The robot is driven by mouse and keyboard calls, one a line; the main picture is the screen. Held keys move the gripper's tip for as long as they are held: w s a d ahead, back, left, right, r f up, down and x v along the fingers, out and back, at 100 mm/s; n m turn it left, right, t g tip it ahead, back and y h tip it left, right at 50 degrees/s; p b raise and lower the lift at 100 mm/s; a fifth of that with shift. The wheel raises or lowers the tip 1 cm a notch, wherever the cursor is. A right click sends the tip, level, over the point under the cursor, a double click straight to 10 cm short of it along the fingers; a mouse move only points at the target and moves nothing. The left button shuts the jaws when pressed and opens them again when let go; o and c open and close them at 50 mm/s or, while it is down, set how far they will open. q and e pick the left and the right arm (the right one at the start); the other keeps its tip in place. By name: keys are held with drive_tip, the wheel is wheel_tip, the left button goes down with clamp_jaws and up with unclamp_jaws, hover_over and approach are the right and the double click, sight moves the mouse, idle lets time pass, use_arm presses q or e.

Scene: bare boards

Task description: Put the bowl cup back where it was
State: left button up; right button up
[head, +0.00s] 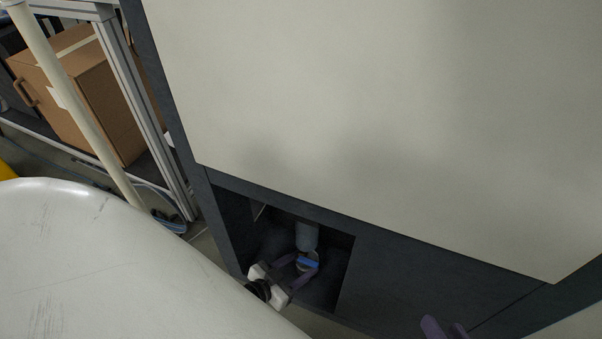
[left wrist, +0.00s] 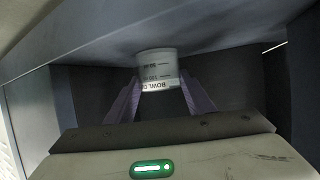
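In the head view my left gripper (head: 305,267) reaches from the lower left into a dark recess (head: 342,270) in a cabinet. A grey-blue cylinder (head: 307,235) stands upright at its fingertips, with a blue patch just below. The purple fingers of my right gripper (head: 444,327) show at the bottom edge, mostly cut off.
The recess has close dark side walls and a ceiling near the cup. A large pale panel (head: 380,110) covers the cabinet above it. A cardboard box (head: 90,85) sits on a metal-framed rack at the upper left, with a pale pole (head: 75,105) in front.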

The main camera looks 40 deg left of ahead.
use_arm(q)
drive_tip(key=o, duration=0.4)
drive_tip(key=shift+o, duration=0.2)
drive_tip(key=shift+s+r+p, duration=0.2)
drive_tip(key=shift+s+p, duration=0.1)
drive_tip(key=shift+s, duration=0.05)
drive_tip(key=p+v, duration=0.5)
drive_tip(key=v, duration=0.6)
drive_tip(key=shift+s, duration=0.15)
use_arm(e)
drive_tip(key=shift+s+d+f+g+h, duration=0.15)
drive_tip(key=shift+d+f+g+h, duration=0.3)
drive_tip(key=shift+f, duration=0.3)
drive_tip(key=shift+s+d+f+g+h, duration=0.2)
drive_tip(key=shift+d+f+h, duration=0.15)
drive_tip(key=shift+d+f, duration=0.3)
drive_tip(key=shift+s+d+f+g+h, duration=0.1)
drive_tip(key=shift+d+f+g+h, duration=0.3)
drive_tip(key=shift+f, duration=0.45)
use_arm(q)
drive_tip(key=shift+a, duration=0.15)
